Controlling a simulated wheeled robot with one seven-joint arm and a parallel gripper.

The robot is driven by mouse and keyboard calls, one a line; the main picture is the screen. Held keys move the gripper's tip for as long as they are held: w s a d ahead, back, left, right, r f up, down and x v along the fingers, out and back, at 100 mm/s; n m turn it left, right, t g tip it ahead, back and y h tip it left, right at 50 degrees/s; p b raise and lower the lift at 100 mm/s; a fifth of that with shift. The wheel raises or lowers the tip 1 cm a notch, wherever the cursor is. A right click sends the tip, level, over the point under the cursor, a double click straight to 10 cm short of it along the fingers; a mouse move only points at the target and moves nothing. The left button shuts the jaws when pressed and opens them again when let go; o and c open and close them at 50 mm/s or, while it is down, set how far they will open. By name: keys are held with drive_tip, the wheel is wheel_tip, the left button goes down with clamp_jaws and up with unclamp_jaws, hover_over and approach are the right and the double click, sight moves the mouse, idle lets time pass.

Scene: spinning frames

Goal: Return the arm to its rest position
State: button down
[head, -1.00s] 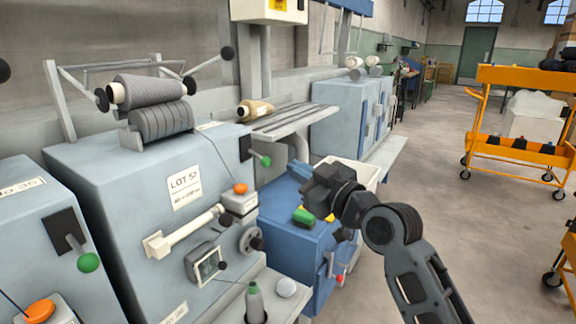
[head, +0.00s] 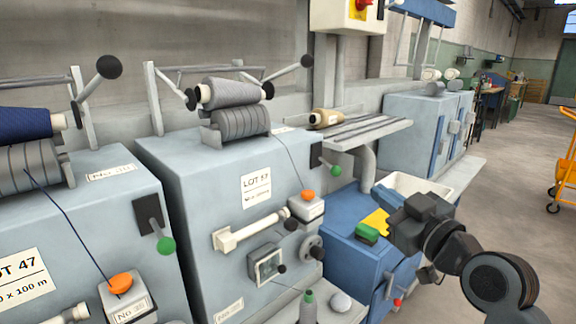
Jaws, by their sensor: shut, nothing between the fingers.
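My arm comes in from the lower right of the head view, its dark links bent at a round joint. The gripper is shut and holds nothing. It partly hides a white bin (head: 412,184) behind it. A yellow piece and a green block (head: 367,233) lie on the cabinet top, just left of the gripper in the picture. I cannot tell how far the fingers are from them.
An orange trolley (head: 565,182) is at the right edge. Floor (head: 510,205) is open at the right.

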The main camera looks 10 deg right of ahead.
drive_tip(key=s+a+f+m+h+p, duration=0.2)
drive_tip(key=s+f+m, duration=0.15)
drive_tip(key=s, duration=0.45)
drive_tip(key=s+a+f+m+g+h+p, duration=0.1)
drive_tip(key=s+a+f+m+h+p, duration=0.2)
drive_tip(key=s, duration=0.5)
drive_tip(key=s+a+f+m+h+p, duration=0.1)
drive_tip(key=s+f+m, duration=0.25)
drive_tip(key=s, duration=0.45)
drive_tip(key=s+d+r+n+g+p, duration=0.1)
drive_tip(key=s+d+r+p, duration=0.1)
drive_tip(key=s, duration=0.9)
drive_tip(key=s+d+r+n+g+p, duration=0.1)
drive_tip(key=s+d+r+n+p, duration=0.1)
drive_tip(key=s, duration=1)
drive_tip(key=shift+d+r+y, duration=0.15)
drive_tip(key=shift+r+y, duration=0.1)
drive_tip(key=shift+y, duration=0.15)
